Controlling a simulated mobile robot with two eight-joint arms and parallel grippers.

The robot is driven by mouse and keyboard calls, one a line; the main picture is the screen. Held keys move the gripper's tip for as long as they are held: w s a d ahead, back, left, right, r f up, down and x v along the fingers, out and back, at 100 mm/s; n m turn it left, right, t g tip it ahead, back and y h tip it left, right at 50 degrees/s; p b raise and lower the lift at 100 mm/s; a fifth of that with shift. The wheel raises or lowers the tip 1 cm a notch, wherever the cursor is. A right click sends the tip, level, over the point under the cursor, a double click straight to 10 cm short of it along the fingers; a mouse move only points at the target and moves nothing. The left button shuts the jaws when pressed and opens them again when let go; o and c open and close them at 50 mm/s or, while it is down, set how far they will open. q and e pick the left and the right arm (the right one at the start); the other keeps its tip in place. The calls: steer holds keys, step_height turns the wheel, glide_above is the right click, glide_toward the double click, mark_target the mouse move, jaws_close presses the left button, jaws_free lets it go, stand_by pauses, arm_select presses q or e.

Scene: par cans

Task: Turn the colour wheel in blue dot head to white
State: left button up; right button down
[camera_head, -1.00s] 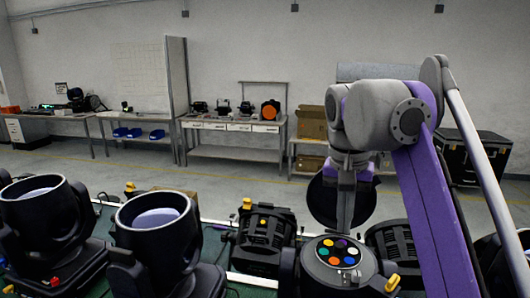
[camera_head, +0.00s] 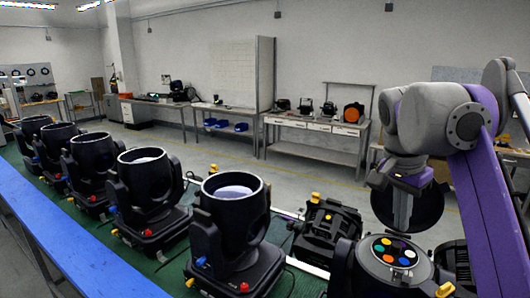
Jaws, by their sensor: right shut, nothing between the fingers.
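A black lamp head (camera_head: 355,270) at the lower right carries a round colour wheel (camera_head: 394,271) on top, with green, yellow, purple, white (camera_head: 409,253), blue (camera_head: 403,261) and orange dots. A blue dot marking this head is not clearly visible. My right gripper (camera_head: 402,228) points down just above the far side of the wheel, shut and empty. Whether its tips touch the wheel I cannot tell. My left gripper is out of view.
Several black lamp heads, the nearest of them (camera_head: 232,225) upright, stand in a row along a green-topped table with a blue front edge (camera_head: 75,250). A dark can (camera_head: 328,232) lies left of the wheel. A large dark disc (camera_head: 433,213) is behind the gripper.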

mark_target(387, 251)
steer(key=shift+w+f, duration=0.1)
steer(key=shift+f, duration=0.4)
steer(key=f+b, duration=0.1)
steer(key=f, duration=0.1)
steer(key=f+b, duration=0.1)
steer(key=f, duration=0.1)
steer(key=f+b, duration=0.1)
steer(key=f, duration=0.1)
steer(key=shift+s, duration=0.25)
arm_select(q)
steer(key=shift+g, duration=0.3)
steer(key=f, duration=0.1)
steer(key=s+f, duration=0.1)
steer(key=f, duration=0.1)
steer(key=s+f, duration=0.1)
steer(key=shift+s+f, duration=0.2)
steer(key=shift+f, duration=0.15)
arm_select(e)
steer(key=shift+w, duration=0.25)
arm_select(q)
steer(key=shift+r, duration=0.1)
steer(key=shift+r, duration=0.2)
arm_select(e)
steer(key=shift+w+d+r, duration=0.1)
steer(key=shift+w+d, duration=0.1)
